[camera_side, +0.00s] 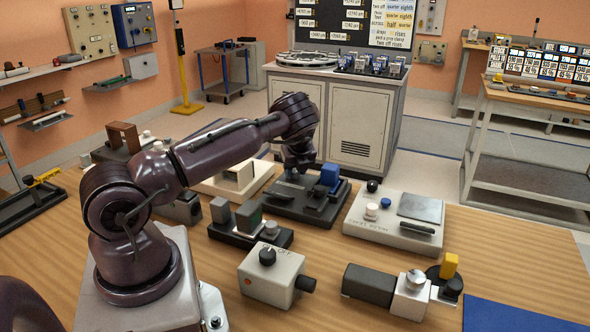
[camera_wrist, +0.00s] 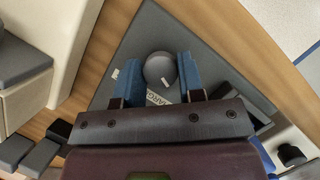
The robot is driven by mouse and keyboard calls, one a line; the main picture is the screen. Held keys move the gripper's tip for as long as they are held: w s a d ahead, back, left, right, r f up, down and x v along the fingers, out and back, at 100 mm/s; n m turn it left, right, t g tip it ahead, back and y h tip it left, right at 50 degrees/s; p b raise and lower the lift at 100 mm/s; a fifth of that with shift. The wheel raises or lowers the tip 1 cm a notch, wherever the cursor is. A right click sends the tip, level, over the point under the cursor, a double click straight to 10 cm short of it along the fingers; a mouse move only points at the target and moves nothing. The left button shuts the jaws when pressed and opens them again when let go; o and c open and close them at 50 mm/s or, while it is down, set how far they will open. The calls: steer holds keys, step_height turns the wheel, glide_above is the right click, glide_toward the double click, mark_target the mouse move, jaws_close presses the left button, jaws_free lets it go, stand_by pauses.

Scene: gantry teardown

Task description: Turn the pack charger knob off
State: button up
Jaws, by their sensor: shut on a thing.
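The pack charger (camera_side: 320,217) is a dark grey unit on the wooden bench, with a blue block (camera_side: 330,177) at its right rear. Its knob (camera_wrist: 160,67) is round and dark grey with a small pale mark on its near edge, in the wrist view. My gripper (camera_wrist: 160,74) has its blue fingers on either side of the knob and is shut on it. Part of a printed label (camera_wrist: 158,98) shows below the knob. In the side view my gripper (camera_side: 297,171) is over the charger's rear left and hides the knob.
A pale unit (camera_side: 360,222) with knobs and a dark plate stands close to the charger's right. Dark and grey blocks on a base (camera_side: 250,238) stand to its front left. A white box with a black knob (camera_side: 270,275) is nearer. Bare bench lies in front of the charger.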

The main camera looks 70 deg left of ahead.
steer(key=m+t, duration=0.1)
steer(key=m, duration=0.2)
steer(key=m+t+h, duration=0.1)
steer(key=m, duration=0.3)
steer(key=shift+s+t, duration=0.1)
steer(key=shift+t, duration=0.3)
steer(key=m+h, duration=0.1)
steer(key=m, duration=0.2)
steer(key=m+t, duration=0.1)
steer(key=m, duration=0.2)
steer(key=shift+a+h, duration=0.1)
steer(key=shift+h, duration=0.3)
steer(key=shift+m, duration=0.4)
steer(key=o, duration=0.9)
steer(key=v, duration=1.3)
steer(key=shift+s, duration=0.25)
